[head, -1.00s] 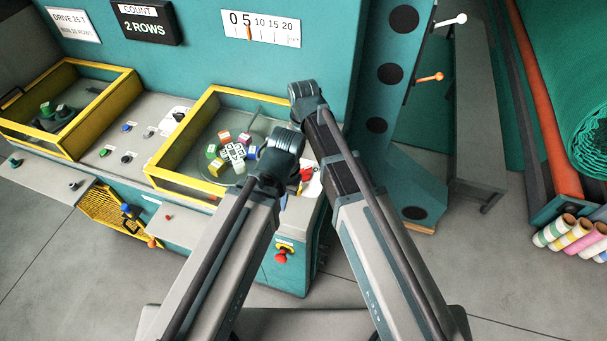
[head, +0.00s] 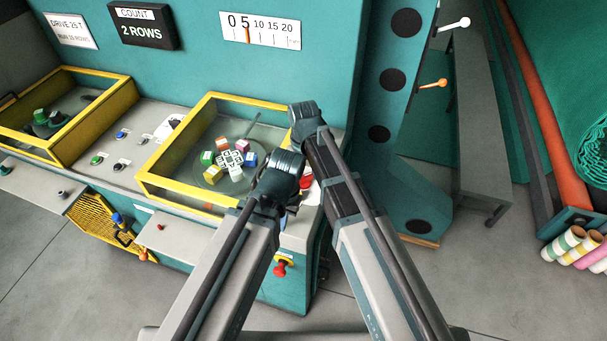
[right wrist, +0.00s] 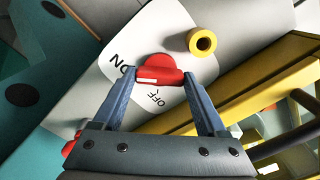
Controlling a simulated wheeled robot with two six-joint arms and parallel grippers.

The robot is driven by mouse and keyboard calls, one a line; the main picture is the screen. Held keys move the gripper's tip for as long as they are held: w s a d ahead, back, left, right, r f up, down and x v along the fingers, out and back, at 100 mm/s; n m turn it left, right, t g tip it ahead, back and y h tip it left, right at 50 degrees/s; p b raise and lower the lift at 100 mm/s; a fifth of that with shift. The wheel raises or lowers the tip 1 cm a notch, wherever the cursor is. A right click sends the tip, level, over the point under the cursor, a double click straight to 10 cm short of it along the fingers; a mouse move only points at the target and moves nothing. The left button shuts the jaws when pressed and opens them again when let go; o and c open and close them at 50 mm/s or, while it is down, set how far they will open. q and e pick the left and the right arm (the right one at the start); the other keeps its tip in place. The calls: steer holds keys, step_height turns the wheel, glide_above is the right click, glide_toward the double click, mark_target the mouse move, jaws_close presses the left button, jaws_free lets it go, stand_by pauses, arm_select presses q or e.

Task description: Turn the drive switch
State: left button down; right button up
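The drive switch is a red knob (right wrist: 160,70) with a white mark, on a white plate (right wrist: 205,68) lettered ON and OFF. In the right wrist view my right gripper (right wrist: 161,77) has one finger at each side of the knob, with both tips against it. The white mark is at the knob's left end, near the ON lettering. In the head view only part of the red switch (head: 306,181) shows between my arm links, which hide most of the right gripper. I cannot make out my left gripper.
A yellow post (right wrist: 202,41) stands close beside the knob. A yellow-framed box (head: 214,100) with coloured blocks is left of the switch in the head view. A red button (head: 280,269) is on the machine's front. A teal upright (head: 385,140) stands at right.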

steer(key=c, duration=0.8)
steer(key=shift+n, duration=0.3)
steer(key=n, duration=0.3)
steer(key=shift+n, duration=0.4)
steer(key=n, duration=0.4)
steer(key=shift+n, duration=0.3)
steer(key=n, duration=0.4)
steer(key=shift+n, duration=2.4)
